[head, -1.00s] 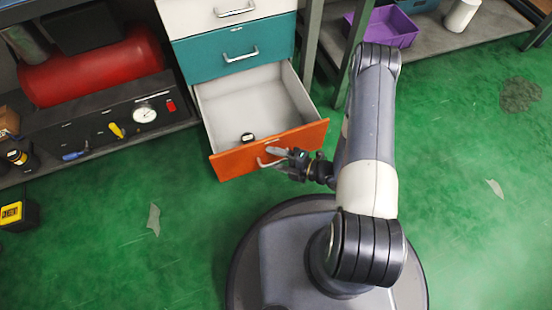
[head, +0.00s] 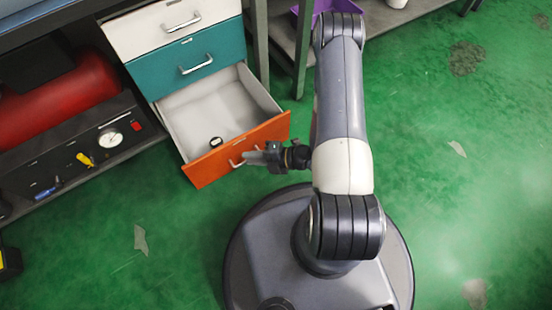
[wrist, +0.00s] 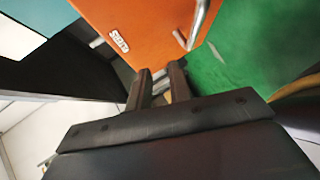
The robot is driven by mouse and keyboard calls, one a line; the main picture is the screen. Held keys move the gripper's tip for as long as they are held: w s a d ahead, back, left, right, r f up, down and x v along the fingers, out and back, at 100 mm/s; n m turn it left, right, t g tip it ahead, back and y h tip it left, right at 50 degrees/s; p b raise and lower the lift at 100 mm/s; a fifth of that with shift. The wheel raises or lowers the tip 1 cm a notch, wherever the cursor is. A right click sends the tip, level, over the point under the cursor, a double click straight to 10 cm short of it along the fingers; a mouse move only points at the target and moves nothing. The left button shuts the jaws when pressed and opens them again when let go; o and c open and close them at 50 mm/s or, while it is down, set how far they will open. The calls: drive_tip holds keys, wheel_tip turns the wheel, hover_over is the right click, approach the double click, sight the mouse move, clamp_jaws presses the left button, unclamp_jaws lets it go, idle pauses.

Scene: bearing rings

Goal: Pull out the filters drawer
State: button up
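The orange-fronted drawer (head: 262,134) at the bottom of the cabinet stands pulled well out, its pale inside visible. A small dark round item with a light top (head: 215,142) lies in it near the front. Its metal handle (head: 236,163) also shows in the wrist view (wrist: 198,22). A white label (wrist: 119,41) on the orange front is too small to read surely. My gripper (head: 250,157) is at the handle's right end in the head view. In the wrist view its two fingers (wrist: 160,68) are apart, with the handle beyond and right of the tips, not seen between them.
Above are a shut teal drawer (head: 200,72) and a shut white drawer (head: 165,27). A shelf with a red cylinder (head: 75,90) and gauge (head: 110,137) stands left. A grey post (head: 258,45) rises right of the cabinet. Green floor (head: 450,200) is open at right.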

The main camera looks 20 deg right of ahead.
drive_tip(key=f+p+v, duration=0.1)
drive_tip(key=f+v, duration=0.1)
drive_tip(key=v, duration=0.8)
drive_tip(key=shift+s+d, duration=0.5)
drive_tip(key=shift+s, duration=0.05)
idle(0.4)
drive_tip(key=shift+r, duration=0.1)
idle(0.4)
